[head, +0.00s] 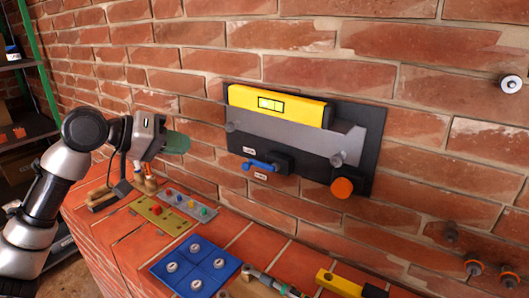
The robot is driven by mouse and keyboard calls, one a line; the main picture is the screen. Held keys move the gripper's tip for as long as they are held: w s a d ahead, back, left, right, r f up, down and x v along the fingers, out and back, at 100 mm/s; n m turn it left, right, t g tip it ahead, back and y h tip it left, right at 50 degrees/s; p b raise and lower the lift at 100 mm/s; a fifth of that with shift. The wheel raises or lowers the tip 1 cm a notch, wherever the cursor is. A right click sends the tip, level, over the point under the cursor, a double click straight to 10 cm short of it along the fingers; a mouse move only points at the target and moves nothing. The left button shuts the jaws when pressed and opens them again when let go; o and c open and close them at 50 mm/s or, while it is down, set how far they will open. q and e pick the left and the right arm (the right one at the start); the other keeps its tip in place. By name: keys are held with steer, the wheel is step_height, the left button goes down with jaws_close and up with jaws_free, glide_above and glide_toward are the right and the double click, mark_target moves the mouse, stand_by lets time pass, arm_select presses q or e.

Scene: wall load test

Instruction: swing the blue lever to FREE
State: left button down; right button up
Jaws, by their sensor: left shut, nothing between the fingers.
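The blue lever (257,165) is on a black block at the lower left of a dark wall panel (377,145). It lies nearly level, pointing left. A small white label (249,150) sits above it and another label (260,176) below it; both are too small to read. My left gripper (178,143) is left of the panel, in front of the brick wall, with greenish fingers shut and empty. It is apart from the lever. My right gripper is not in view.
The panel also carries a yellow bar (275,105), a grey plate (290,136) and an orange knob (341,188). Below, a brick ledge holds a blue board (196,267), a button plate (161,213) and tools. Bolts protrude from the wall at right.

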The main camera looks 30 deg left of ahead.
mark_target(248, 163)
arm_select(q)
steer(key=p+x, duration=0.1)
steer(key=x, duration=0.2)
steer(key=s+d+p+x, duration=0.1)
steer(key=p+x, duration=0.1)
steer(key=x, duration=0.2)
steer(key=p+x, duration=0.1)
steer(key=x, duration=0.3)
steer(key=shift+d+f, duration=0.4)
steer(key=shift+d, duration=0.05)
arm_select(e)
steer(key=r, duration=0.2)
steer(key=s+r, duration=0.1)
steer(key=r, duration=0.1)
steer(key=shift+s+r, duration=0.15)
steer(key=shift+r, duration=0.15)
arm_select(q)
steer(key=shift+a+f+h, duration=0.1)
steer(key=shift+f+h, duration=0.2)
steer(key=shift+h, duration=0.1)
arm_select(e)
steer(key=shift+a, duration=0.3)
